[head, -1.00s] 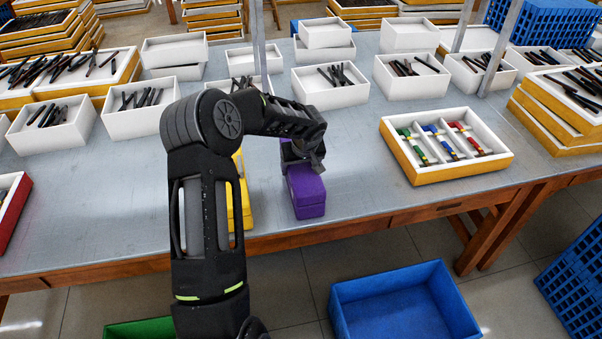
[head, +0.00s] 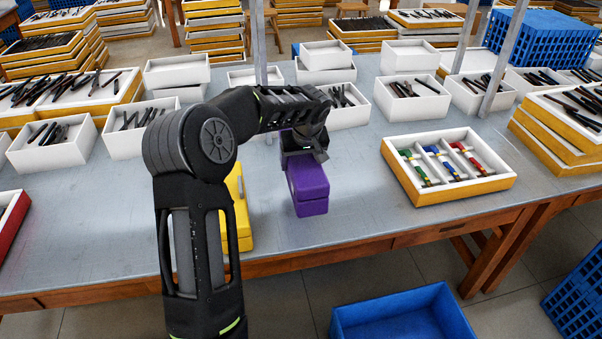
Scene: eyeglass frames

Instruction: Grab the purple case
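The purple case (head: 308,186) is a closed oblong box in the middle of the head view, a little above the table. My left gripper (head: 303,154) comes down over its far part and is shut on it; the fingertips are largely hidden by the wrist and the case. The far end of the case is mostly covered by the gripper. My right gripper is not in view.
A yellow case (head: 239,223) lies on the table (head: 365,215), partly behind my arm. A yellow-edged tray (head: 400,197) with coloured eyeglass frames is to the right. White boxes (head: 412,103) line the back. A blue bin (head: 400,318) stands below the front edge.

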